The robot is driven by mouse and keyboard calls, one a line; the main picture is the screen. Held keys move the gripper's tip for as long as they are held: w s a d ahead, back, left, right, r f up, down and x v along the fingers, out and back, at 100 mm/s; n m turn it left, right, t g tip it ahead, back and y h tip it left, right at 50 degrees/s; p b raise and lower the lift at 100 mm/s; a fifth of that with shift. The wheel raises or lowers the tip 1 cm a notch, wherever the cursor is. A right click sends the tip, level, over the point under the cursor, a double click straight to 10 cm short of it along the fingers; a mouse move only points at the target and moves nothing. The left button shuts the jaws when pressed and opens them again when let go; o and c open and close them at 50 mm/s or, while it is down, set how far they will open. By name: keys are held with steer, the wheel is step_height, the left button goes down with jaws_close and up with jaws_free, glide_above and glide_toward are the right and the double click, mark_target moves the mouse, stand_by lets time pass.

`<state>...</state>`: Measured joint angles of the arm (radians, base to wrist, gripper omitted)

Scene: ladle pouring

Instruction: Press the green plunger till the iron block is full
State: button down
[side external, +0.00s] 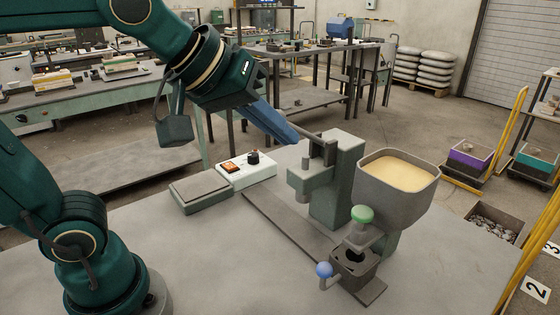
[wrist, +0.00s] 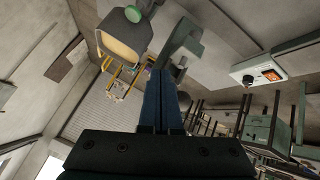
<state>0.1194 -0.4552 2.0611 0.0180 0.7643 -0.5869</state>
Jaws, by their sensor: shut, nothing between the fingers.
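The green plunger (side external: 362,214) is a round green knob on a grey stem below the front of a hopper, and it stands raised. It also shows at the top of the wrist view (wrist: 133,13). The dark iron block (side external: 354,266) sits right under it, with a dark opening in its top; its fill level is hard to see. My gripper (side external: 295,138) has blue fingers, shut and empty. It is in the air beside the grey press column, up and left of the plunger and not touching it. The shut fingers also show in the wrist view (wrist: 160,72).
The hopper (side external: 370,190) holds pale sand-like material. A grey press (side external: 340,180) stands between my gripper and the hopper. A blue ball handle (side external: 324,269) sits at the block's left. A white switch box (side external: 246,172) and a grey pad (side external: 201,190) lie left. The front table is clear.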

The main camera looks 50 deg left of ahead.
mark_target(362, 214)
steer(key=w+d+h, duration=0.1)
steer(key=w+d, duration=0.6)
steer(key=d, duration=0.2)
steer(key=shift+w+r+h, duration=0.2)
steer(key=shift+r+h, duration=0.2)
steer(key=shift+f, duration=0.1)
steer(key=shift+f, duration=4.3)
steer(key=shift+f, duration=0.45)
